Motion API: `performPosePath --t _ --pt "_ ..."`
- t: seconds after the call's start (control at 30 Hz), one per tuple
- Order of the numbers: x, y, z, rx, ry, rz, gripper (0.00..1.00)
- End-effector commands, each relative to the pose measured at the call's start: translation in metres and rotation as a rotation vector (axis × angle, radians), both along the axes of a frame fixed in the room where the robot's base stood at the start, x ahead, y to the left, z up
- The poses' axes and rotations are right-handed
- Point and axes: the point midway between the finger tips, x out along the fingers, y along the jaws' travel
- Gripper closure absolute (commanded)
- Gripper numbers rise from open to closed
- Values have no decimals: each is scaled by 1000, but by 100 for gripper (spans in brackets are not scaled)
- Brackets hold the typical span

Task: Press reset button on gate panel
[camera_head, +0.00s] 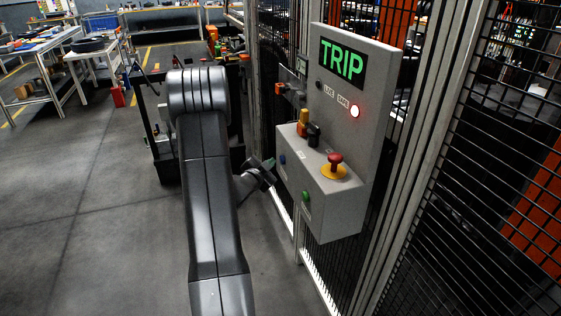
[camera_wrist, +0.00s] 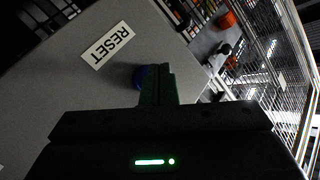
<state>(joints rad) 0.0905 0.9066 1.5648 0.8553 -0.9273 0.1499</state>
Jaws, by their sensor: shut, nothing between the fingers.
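The grey gate panel (camera_head: 345,115) is mounted on the mesh fence and its display reads TRIP in green, with a red lamp lit below. A blue button (camera_head: 282,159) sits on the front face of its lower box. In the wrist view the blue button (camera_wrist: 139,77) is beside a RESET label (camera_wrist: 106,46) and partly hidden by my fingers. My gripper (camera_head: 270,163) is shut and empty, left of the box at about the blue button's height. In the wrist view its fingertips (camera_wrist: 157,70) overlap the button's edge; I cannot tell whether they touch it.
Mesh fence (camera_head: 460,200) stands behind and right. The grey floor (camera_head: 90,230) at left is open; worktables (camera_head: 60,60) stand farther back.

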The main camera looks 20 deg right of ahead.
Motion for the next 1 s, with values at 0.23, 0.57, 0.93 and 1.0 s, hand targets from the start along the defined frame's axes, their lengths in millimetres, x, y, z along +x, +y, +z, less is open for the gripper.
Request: performPosePath --t 0.23,0.57,0.93,1.0 --pt "0 -8 -1 0 -2 -1 100" --pt "0 -8 0 0 0 0 100" --pt "0 -12 0 0 0 0 100" --pt "0 -13 0 1 -1 0 100"
